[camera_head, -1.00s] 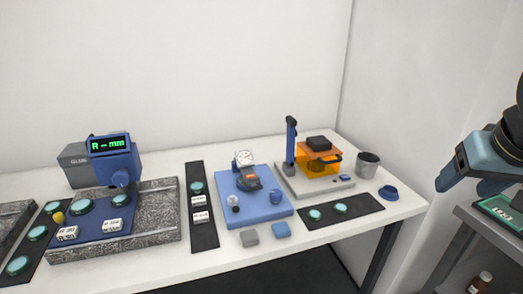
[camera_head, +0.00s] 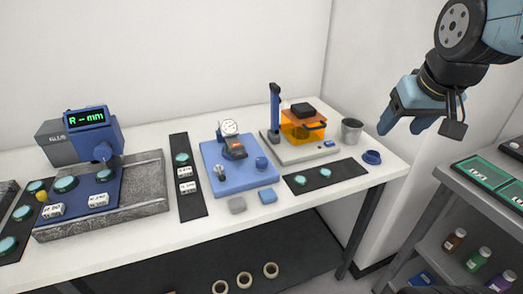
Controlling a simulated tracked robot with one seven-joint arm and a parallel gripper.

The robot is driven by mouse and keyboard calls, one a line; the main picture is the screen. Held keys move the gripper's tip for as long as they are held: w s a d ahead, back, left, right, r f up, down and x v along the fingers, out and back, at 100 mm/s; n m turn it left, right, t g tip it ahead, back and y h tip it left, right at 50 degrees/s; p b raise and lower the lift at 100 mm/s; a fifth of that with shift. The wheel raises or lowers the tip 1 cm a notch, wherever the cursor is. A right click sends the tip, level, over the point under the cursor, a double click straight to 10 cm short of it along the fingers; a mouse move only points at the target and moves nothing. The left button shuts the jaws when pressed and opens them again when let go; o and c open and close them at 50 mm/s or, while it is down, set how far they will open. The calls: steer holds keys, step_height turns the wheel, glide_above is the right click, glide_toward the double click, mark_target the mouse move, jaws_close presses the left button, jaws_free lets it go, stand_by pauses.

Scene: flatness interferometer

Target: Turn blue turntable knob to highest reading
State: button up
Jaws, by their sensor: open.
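A blue base plate (camera_head: 250,179) with a white-faced dial gauge (camera_head: 230,127) stands mid-table. A round blue knob (camera_head: 262,162) sits on the plate's right side; I take it to be the turntable knob. A small orange-and-dark part (camera_head: 235,150) sits below the gauge. The gauge's needle is too small to read. My gripper (camera_head: 402,127) is open and empty at the upper right, pointing down, well to the right of the knob and apart from everything.
A blue instrument (camera_head: 92,140) showing "R-mm" stands left. An orange-shielded device (camera_head: 303,130), a grey cup (camera_head: 351,131) and a blue dish (camera_head: 372,157) are right. A side shelf (camera_head: 470,185) stands right.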

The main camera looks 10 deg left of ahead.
steer(key=w+a+f+n+g+y, duration=0.1)
steer(key=w+a+f+n, duration=0.1)
steer(key=w+a, duration=0.35)
steer(key=w+a+f+n, duration=0.2)
steer(key=a, duration=0.6)
steer(key=n+g+y, duration=0.1)
steer(key=n+y, duration=0.1)
steer(key=n, duration=0.1)
glide_toward(262, 160)
steer(key=x, duration=0.8)
steer(key=shift+w+a+f, duration=0.1)
steer(key=shift+a+f, duration=0.05)
steer(key=shift+f, duration=0.15)
steer(key=shift+h, duration=0.3)
steer(key=c, duration=1)
